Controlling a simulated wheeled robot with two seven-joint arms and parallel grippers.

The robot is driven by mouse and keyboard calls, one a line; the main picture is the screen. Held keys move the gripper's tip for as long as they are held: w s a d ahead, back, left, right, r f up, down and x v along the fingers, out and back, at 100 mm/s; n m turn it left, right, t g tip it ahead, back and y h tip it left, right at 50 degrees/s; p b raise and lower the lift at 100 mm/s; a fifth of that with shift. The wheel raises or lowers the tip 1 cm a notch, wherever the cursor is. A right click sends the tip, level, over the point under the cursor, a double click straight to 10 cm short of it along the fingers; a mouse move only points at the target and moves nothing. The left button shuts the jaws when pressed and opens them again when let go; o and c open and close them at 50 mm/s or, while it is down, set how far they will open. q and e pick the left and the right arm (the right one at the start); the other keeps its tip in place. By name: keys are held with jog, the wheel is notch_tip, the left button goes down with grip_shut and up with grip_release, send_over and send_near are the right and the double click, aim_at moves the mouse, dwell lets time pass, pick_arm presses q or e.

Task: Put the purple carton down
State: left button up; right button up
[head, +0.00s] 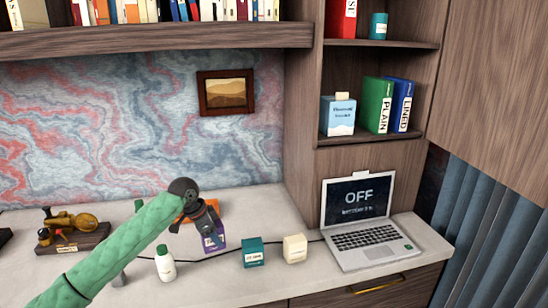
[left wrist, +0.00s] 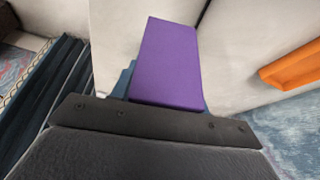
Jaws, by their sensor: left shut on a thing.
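The purple carton (head: 215,241) is in the head view, with a white label low on its front. My left gripper (head: 209,227) comes down on it from above and is shut on it, covering part of its upper side. In the left wrist view the purple carton (left wrist: 166,62) shows a plain purple face beyond the dark gripper body. The carton looks about upright and close to the desk top (head: 215,283); I cannot tell whether its base touches. My right gripper is not in view.
A white bottle (head: 165,265) stands left of the carton; a teal box (head: 253,253) and a cream carton (head: 295,248) stand to its right. An orange thing (head: 198,210) lies behind. A laptop (head: 362,222) is farther right. A brass instrument (head: 70,230) stands left.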

pick_arm(q)
jog(key=n, duration=0.2)
jog(key=shift+a+n+t, duration=0.3)
jog(key=shift+t, duration=0.1)
jog(key=n, duration=0.1)
jog(key=r+n+t+y, duration=0.1)
jog(key=shift+a+n, duration=0.1)
jog(key=shift+n, duration=0.2)
jog(key=r+n, duration=0.1)
jog(key=s+r+n+y, duration=0.1)
jog(key=n, duration=0.1)
jog(key=r+n, duration=0.1)
jog(key=shift+s+d+r+n+t+y, duration=0.25)
jog(key=shift+s+r+n+t+y, duration=0.05)
jog(key=shift+n+y, duration=0.1)
jog(key=s+d+f+n, duration=0.1)
jog(key=s+f, duration=0.5)
jog(key=s, duration=0.3)
jog(key=s+d+f+n+y, duration=0.1)
jog(key=s+f, duration=0.5)
jog(key=s, duration=0.3)
jog(key=shift+d+f, duration=0.2)
jog(key=shift+f, duration=0.05)
